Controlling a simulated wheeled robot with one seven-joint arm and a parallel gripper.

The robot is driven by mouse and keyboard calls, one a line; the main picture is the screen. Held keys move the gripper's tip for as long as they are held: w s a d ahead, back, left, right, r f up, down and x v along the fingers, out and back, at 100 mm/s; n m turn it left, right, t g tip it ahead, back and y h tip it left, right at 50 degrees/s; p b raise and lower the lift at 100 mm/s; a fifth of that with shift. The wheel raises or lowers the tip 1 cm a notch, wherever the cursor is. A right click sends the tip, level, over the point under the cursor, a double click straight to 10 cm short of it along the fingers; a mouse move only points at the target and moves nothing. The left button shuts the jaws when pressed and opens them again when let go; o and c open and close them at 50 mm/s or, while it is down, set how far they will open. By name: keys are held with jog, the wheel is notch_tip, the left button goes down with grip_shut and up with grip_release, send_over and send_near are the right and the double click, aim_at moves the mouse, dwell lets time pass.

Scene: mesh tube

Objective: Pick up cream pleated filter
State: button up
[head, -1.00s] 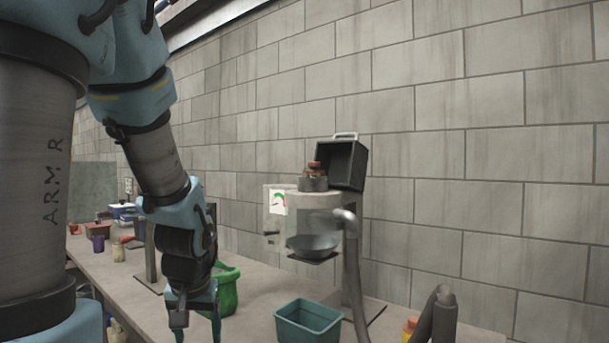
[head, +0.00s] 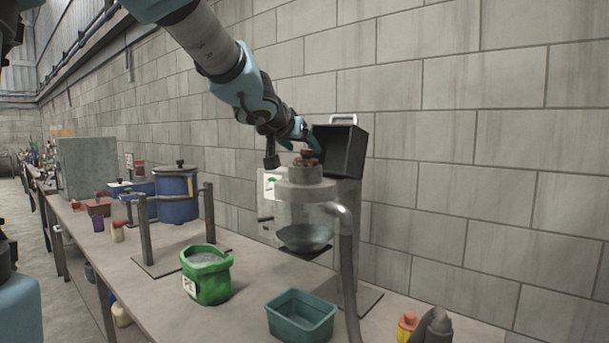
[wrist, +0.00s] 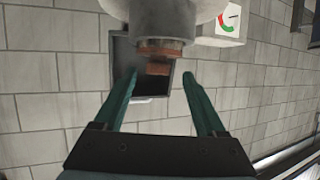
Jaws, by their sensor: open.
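I cannot make out a cream pleated filter in either view. My gripper (head: 304,138) is at the top of the grey machine (head: 306,196), next to the reddish-brown piece (head: 306,158) on its collar. In the wrist view my gripper (wrist: 160,76) is open, its two teal fingers apart. There the brown piece (wrist: 158,67) shows between the fingertips, beyond them, with nothing gripped. A dark open box (head: 341,150) with a light handle stands behind the collar. Its inside is in shadow and I cannot tell what it holds.
A metal bowl (head: 304,237) sits below the machine body, beside a curved pipe (head: 344,240). On the bench are a green bag (head: 207,277), a teal bin (head: 301,318) and a blue drum (head: 177,195) behind posts. A block wall (head: 440,110) stands close behind.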

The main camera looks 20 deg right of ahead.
aim_at(310, 157)
jog(key=shift+x, duration=0.8)
jog(key=b+x, duration=0.1)
jog(key=x, duration=0.1)
jog(key=b+x, duration=0.1)
jog(key=x, duration=0.1)
jog(key=shift+s+d+f, duration=0.1)
jog(key=shift+f, duration=0.25)
jog(key=shift+w+d+b, duration=0.3)
jog(key=shift+d, duration=0.05)
jog(key=shift+f, duration=0.2)
grip_shut()
